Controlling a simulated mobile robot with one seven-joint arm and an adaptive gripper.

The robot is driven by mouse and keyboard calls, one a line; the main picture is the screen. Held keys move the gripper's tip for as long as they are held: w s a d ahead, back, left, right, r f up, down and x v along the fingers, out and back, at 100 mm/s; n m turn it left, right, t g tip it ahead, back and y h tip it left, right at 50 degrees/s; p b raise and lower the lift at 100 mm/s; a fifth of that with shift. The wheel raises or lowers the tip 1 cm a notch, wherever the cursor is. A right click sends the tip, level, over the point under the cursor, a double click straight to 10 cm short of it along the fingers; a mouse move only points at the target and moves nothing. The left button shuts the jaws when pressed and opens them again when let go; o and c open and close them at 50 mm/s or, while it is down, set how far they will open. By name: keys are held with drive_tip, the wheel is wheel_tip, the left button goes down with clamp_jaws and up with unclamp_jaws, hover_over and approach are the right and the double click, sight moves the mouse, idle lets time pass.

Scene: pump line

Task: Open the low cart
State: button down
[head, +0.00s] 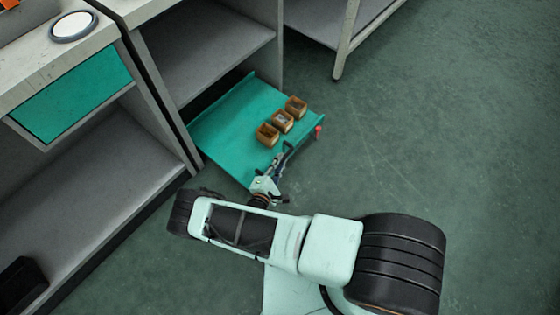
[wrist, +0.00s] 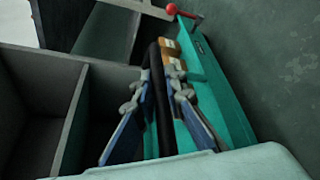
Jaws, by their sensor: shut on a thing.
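The low cart (head: 222,125) is a flat teal tray close to the floor, standing well out from the lower bay of the grey cabinet. Its teal side also shows in the wrist view (wrist: 226,105). A dark handle bar (head: 299,142) runs along its front edge, with a red knob (head: 318,129) near the far corner. In the wrist view the bar (wrist: 157,105) passes between the fingers of my gripper (wrist: 160,78).
Three small brown boxes (head: 282,121) stand in a row on the cart. A closed-looking teal drawer front (head: 75,95) is on the left bench, with a round white dish (head: 73,26) above. A table leg (head: 346,40) stands behind. The green floor to the right is clear.

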drive_tip(key=c, duration=2)
unclamp_jaws()
drive_tip(key=shift+o, duration=0.2)
drive_tip(key=shift+r, duration=0.1)
wheel_tip(320, 180, up, 10)
drive_tip(key=shift+f, duration=0.1)
